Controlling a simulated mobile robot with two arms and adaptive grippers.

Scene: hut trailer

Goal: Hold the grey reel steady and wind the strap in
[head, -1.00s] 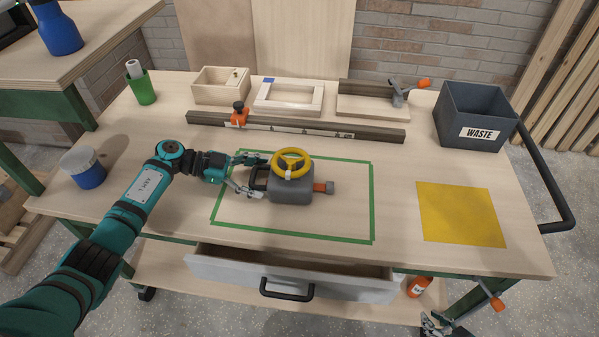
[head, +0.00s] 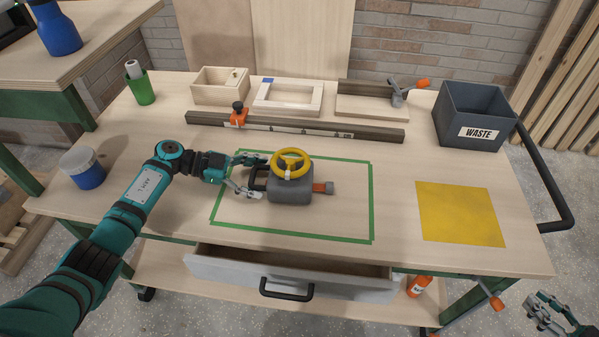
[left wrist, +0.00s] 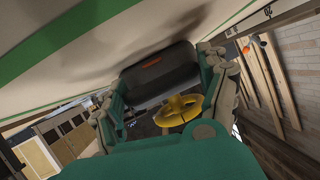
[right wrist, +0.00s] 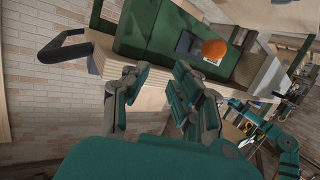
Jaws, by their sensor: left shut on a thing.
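The grey reel (head: 290,206) stands on the bench inside a green tape outline. A yellow handwheel (head: 292,164) sits on top of it. A short orange strap piece (head: 319,187) with a grey end sticks out of its right side. My left gripper (head: 257,177) is shut on the reel's dark handle at its left side. The reel (left wrist: 160,72) and wheel (left wrist: 180,109) show between its fingers in the left wrist view. My right gripper (head: 546,314) is open and empty, off the bench's front right. Its parted fingers (right wrist: 158,88) show in the right wrist view.
A yellow square (head: 460,214) lies right of the outline, below a dark waste bin (head: 470,115). A long rail (head: 310,131) and wooden pieces line the back. An open drawer (head: 220,264) juts from the front. A blue-bodied jar (head: 85,170) stands at left.

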